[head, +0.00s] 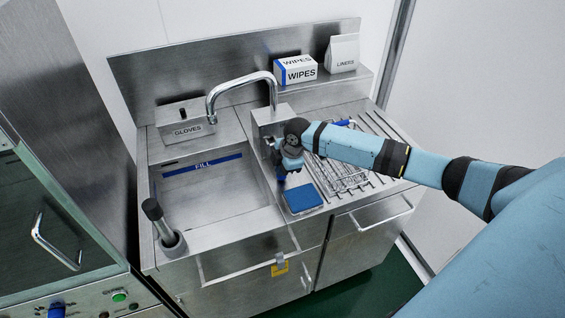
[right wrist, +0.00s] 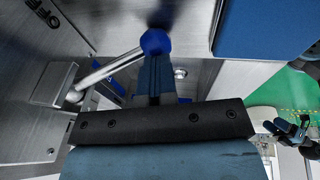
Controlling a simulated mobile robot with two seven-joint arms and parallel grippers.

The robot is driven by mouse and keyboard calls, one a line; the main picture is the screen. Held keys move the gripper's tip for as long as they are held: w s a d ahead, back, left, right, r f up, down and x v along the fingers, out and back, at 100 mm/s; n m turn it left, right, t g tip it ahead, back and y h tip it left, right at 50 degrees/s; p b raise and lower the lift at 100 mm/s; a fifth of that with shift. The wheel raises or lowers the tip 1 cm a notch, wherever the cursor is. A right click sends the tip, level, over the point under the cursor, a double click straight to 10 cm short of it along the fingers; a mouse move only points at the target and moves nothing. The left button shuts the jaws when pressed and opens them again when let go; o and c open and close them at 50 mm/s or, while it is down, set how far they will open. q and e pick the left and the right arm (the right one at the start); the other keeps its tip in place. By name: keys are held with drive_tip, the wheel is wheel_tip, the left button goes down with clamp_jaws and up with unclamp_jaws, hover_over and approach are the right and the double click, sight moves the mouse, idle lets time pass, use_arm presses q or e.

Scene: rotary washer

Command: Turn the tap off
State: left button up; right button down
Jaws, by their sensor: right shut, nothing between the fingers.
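The curved chrome tap spout (head: 240,82) reaches over the sink basin (head: 215,195) from a metal housing (head: 268,115). No water stream is discernible at its mouth. In the right wrist view a chrome lever (right wrist: 108,68) ends in a blue knob (right wrist: 155,42). My right gripper (head: 282,172) is beside the housing, over the basin's right edge. Its closed fingers (right wrist: 156,78) are empty and end at the knob; whether they touch it I cannot tell. The head view mostly hides the lever behind the gripper. A blue and dark part (right wrist: 290,130) at the wrist view's right may be my left gripper.
A blue sponge (head: 303,198) and a wire rack (head: 345,172) lie right of the basin. A brush in a holder (head: 165,232) stands at front left. A gloves box (head: 186,126), wipes box (head: 296,70) and liners bag (head: 343,53) stand behind.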

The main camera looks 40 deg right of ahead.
idle(0.3)
drive_tip(key=a+p+v, duration=0.2)
drive_tip(key=p+v, duration=0.1)
drive_tip(key=v, duration=1.1)
drive_tip(key=s+a+f+m+t+y, duration=0.1)
drive_tip(key=s+a+f, duration=0.1)
drive_tip(key=a+f, duration=0.2)
drive_tip(key=s+a+f+m+t+y, duration=0.1)
drive_tip(key=s+a+f+m, duration=0.1)
drive_tip(key=s+a+f, duration=0.1)
drive_tip(key=s+a+f+m+t+p, duration=0.1)
drive_tip(key=s+a+f, duration=0.2)
drive_tip(key=a+f, duration=0.2)
drive_tip(key=shift+s+a+f+y, duration=0.1)
drive_tip(key=shift+a+y, duration=0.1)
drive_tip(key=shift+a, duration=0.2)
drive_tip(key=shift+a+f+y, duration=0.15)
drive_tip(key=shift+a+y, duration=0.05)
drive_tip(key=shift+a, duration=0.2)
drive_tip(key=s+a+f+m+t, duration=0.1)
drive_tip(key=s+m, duration=0.3)
drive_tip(key=s, duration=0.4)
drive_tip(key=s+a+f+m+t+h, duration=0.1)
drive_tip(key=s+a+f+m+t, duration=0.1)
drive_tip(key=s, duration=0.6)
drive_tip(key=f+m+t, duration=0.1)
drive_tip(key=m+t, duration=0.1)
drive_tip(key=shift+s+a+f+m+p, duration=0.2)
drive_tip(key=shift+a+f+m+p, duration=0.1)
drive_tip(key=shift+m, duration=0.1)
